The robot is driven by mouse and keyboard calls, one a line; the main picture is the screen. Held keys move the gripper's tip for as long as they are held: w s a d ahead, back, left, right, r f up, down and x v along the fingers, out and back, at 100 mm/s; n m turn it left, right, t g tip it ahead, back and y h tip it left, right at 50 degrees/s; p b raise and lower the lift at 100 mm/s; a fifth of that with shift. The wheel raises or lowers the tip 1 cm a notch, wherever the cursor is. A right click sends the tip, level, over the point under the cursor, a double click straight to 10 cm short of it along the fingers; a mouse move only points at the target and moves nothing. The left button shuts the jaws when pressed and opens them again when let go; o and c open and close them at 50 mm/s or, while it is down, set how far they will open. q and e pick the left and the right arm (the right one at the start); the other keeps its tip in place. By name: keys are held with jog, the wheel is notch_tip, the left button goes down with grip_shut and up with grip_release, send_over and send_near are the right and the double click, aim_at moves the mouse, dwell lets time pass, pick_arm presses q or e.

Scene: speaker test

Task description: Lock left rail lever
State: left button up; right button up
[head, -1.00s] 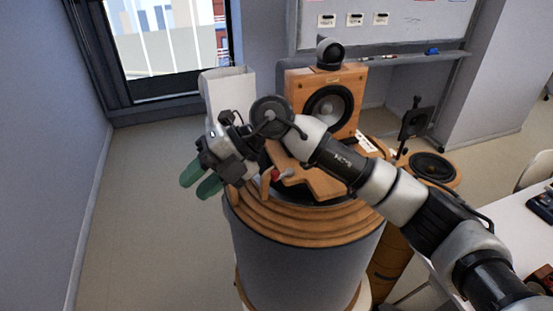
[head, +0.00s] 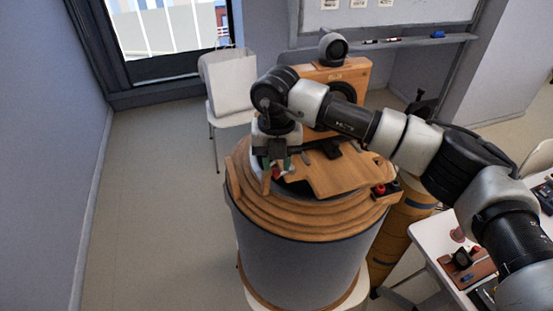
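A small red-tipped lever (head: 277,174) sits at the left side of the round wooden top, beside a wooden upright. I take it to be the left rail lever; its exact angle is too small to tell. My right gripper (head: 277,163) points down just above it. Its green fingertips are apart, one to each side above the red tip; I cannot tell whether they touch it. A flat wooden plate (head: 335,175) lies right of the lever on the round stand (head: 305,223). My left gripper is out of view.
A wooden speaker box (head: 355,75) with a round black unit on top (head: 333,46) stands behind my arm. A black block with red knobs (head: 383,190) sits at the stand's right edge. A white chair (head: 228,80) is behind left; a white table (head: 430,235) is at right.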

jog(key=shift+f, duration=1.05)
